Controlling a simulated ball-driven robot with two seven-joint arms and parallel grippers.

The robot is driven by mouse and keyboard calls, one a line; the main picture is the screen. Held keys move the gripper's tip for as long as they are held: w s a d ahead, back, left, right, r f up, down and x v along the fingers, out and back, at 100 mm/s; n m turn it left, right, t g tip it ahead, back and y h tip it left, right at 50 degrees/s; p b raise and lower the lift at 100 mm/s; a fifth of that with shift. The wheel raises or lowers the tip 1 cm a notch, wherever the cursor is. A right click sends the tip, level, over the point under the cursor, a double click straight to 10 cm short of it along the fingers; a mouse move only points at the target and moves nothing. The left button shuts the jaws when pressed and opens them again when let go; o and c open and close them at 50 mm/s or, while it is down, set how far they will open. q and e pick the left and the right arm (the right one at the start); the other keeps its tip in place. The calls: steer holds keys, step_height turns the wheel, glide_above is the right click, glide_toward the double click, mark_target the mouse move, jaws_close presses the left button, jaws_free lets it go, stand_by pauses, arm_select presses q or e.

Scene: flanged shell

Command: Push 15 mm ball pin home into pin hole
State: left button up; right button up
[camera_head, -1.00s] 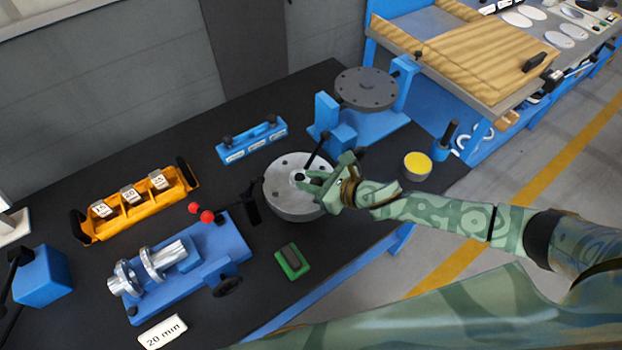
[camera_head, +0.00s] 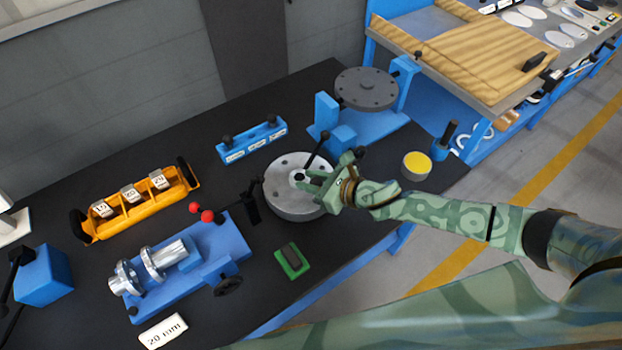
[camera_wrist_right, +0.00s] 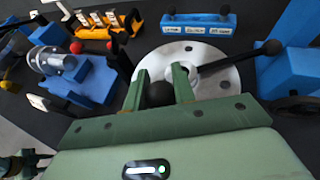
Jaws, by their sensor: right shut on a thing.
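A round grey metal flanged disc (camera_head: 285,208) with several holes in its top face sits on the dark table in the head view. It also shows in the right wrist view (camera_wrist_right: 225,75). My right gripper (camera_head: 306,180) is over the disc's top near its middle. In the right wrist view the fingers (camera_wrist_right: 161,88) are closed around a dark ball head (camera_wrist_right: 158,94), apparently the ball pin. The pin's shank and the hole under it are hidden, so I cannot tell how deep it sits.
A black ball-ended lever (camera_head: 318,148) rises beside the gripper. A blue fixture (camera_head: 220,250) with red knobs stands left and an orange tray (camera_head: 140,208) farther left. A blue rack (camera_head: 250,142) and a blue stand (camera_head: 372,128) are behind. A green block (camera_head: 292,261) lies in front.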

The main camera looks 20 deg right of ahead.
mark_target(311, 198)
steer(key=shift+f, duration=0.2)
stand_by(0.7)
steer(key=shift+f+b, duration=0.35)
steer(key=shift+b, duration=0.1)
steer(key=shift+f+b, duration=2)
steer(key=shift+f, duration=0.3)
steer(key=o, duration=1.1)
steer(key=shift+v, duration=8.15)
